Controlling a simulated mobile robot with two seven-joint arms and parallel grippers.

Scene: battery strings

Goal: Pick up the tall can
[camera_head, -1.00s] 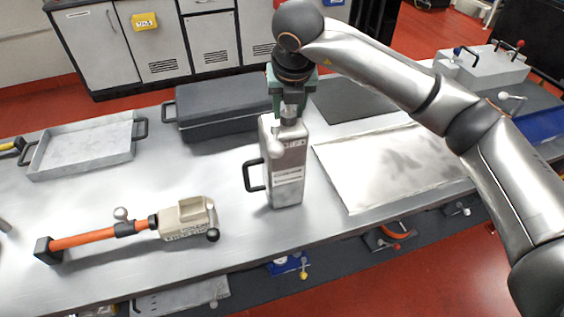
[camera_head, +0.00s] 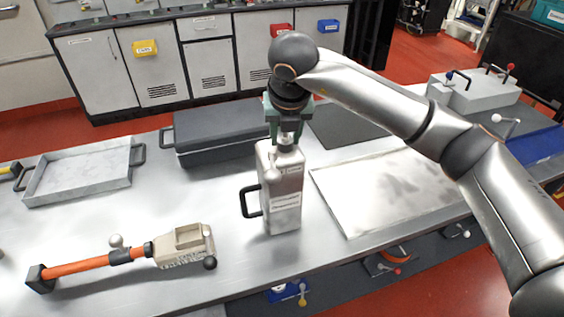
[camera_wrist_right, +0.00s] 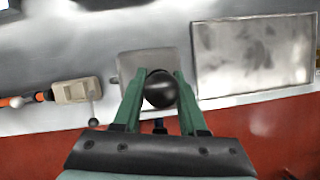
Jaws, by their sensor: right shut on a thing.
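The tall can (camera_head: 281,195) is a silver-grey upright box with white labels and a black side handle. It stands at the middle of the metal bench in the head view; I cannot tell any gap under it. My right gripper (camera_head: 286,135) points down at its top and is shut on it. In the right wrist view, the fingers of my right gripper (camera_wrist_right: 158,88) are on either side of a dark round knob (camera_wrist_right: 160,90), with the can's grey top (camera_wrist_right: 140,62) behind it. The exact grip point is partly hidden in the head view. My left gripper is not in view.
An orange-handled tool (camera_head: 125,255) lies front left of the can. A shallow tray (camera_head: 80,180) and a dark case (camera_head: 215,135) are behind left. A flat pale panel (camera_head: 390,190) lies right of the can. A grey block with levers (camera_head: 475,92) stands far right.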

